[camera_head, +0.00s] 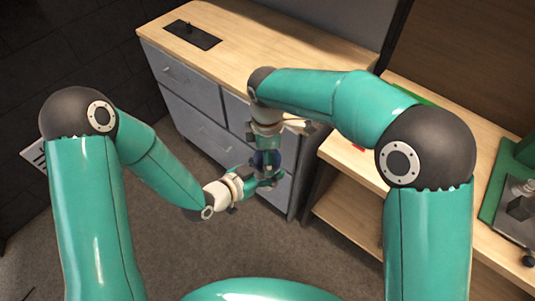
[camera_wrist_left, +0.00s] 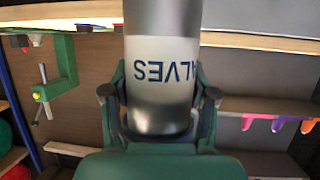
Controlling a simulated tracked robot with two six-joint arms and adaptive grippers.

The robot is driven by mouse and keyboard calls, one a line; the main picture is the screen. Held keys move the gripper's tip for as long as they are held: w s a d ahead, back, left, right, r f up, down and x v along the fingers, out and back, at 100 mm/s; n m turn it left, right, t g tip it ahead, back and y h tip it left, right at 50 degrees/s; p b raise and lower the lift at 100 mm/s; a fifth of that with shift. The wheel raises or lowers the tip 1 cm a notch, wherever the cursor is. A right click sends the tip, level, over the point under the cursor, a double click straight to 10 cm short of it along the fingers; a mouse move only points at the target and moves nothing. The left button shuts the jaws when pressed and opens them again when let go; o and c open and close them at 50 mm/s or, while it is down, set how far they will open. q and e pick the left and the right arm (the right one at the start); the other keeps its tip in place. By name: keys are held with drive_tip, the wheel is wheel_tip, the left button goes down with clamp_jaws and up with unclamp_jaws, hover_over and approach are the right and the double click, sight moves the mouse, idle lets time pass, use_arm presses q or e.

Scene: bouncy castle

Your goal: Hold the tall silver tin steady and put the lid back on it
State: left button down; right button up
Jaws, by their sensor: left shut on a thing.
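The tall silver tin (camera_wrist_left: 160,70) fills the middle of the left wrist view, with dark lettering on a pale band that appears upside down. My left gripper (camera_wrist_left: 160,95) is shut on it, one finger on each side. In the head view my left gripper (camera_head: 262,180) meets my right gripper (camera_head: 265,150), which comes down from above. A small dark blue round thing (camera_head: 262,159) shows between them; I cannot tell whether it is the lid. The tin is mostly hidden there by the grippers. The right gripper's fingers are too small and covered to read.
A grey drawer cabinet (camera_head: 205,135) with a wooden top (camera_head: 270,50) stands behind the grippers. A black plate (camera_head: 192,35) with a peg lies on it. A wooden shelf unit (camera_head: 350,205) is close on the right. The dark floor (camera_head: 200,250) is clear.

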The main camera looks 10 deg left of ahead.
drive_tip(key=m, duration=0.6)
drive_tip(key=shift+m, duration=0.3)
drive_tip(key=m, duration=0.5)
drive_tip(key=shift+w, duration=0.1)
drive_tip(key=o, duration=1.3)
drive_tip(key=shift+a, duration=0.1)
drive_tip(key=shift+r, duration=0.2)
wheel_tip(320, 180, up, 12)
drive_tip(key=shift+f, duration=0.25)
